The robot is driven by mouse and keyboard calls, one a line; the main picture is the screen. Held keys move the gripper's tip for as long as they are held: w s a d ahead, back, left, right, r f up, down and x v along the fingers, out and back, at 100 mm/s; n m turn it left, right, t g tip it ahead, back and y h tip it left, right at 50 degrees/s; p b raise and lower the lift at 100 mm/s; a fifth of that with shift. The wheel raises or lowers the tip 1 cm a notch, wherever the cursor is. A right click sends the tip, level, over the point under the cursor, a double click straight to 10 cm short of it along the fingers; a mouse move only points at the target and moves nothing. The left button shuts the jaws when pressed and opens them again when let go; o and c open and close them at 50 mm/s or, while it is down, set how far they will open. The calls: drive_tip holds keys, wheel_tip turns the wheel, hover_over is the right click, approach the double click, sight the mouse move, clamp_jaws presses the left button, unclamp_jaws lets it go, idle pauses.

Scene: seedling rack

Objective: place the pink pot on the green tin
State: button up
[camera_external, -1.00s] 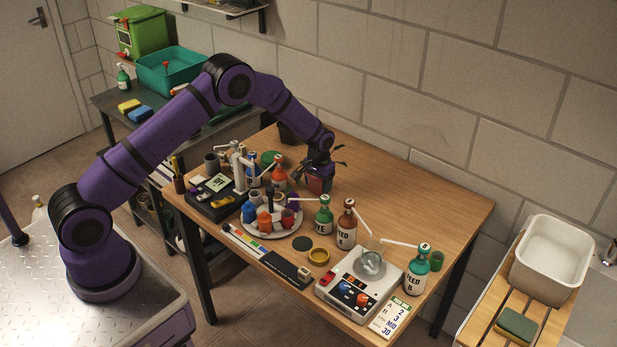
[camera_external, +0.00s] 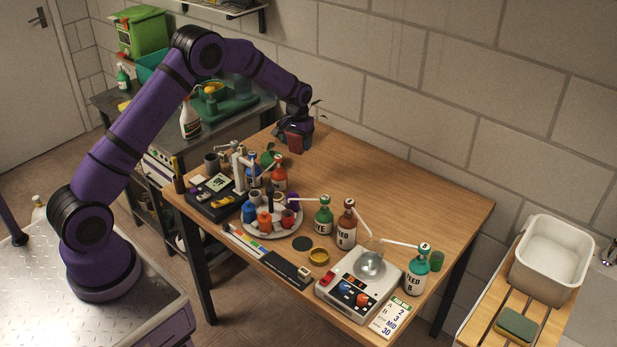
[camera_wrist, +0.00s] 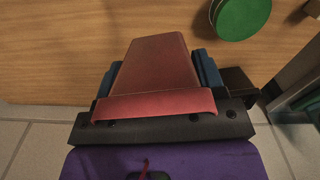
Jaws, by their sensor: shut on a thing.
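The pink pot (camera_external: 295,144) is a tapered reddish pot. My gripper (camera_external: 297,131) is shut on it above the table's far left part. In the wrist view the pot (camera_wrist: 156,68) lies between two blue finger pads, with its wide rim towards the wrist. The green tin (camera_external: 267,159) appears as a round green shape on the table, to the left of and nearer than the held pot. The tin's flat round top (camera_wrist: 243,14) shows at the upper right of the wrist view, apart from the pot. In the external view, things in front partly hide the tin.
Labelled bottles and a scale (camera_external: 352,290) stand further right. The table's right middle (camera_external: 410,200) is clear.

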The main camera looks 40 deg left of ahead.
wheel_tip(320, 180, up, 2)
drive_tip(key=n, duration=0.2)
hover_over(272, 157)
wheel_tip(272, 157, down, 10)
drive_tip(key=shift+a+r, duration=0.15)
drive_tip(key=shift+r, duration=0.05)
drive_tip(key=shift+f, duration=0.1)
drive_tip(key=o, duration=1)
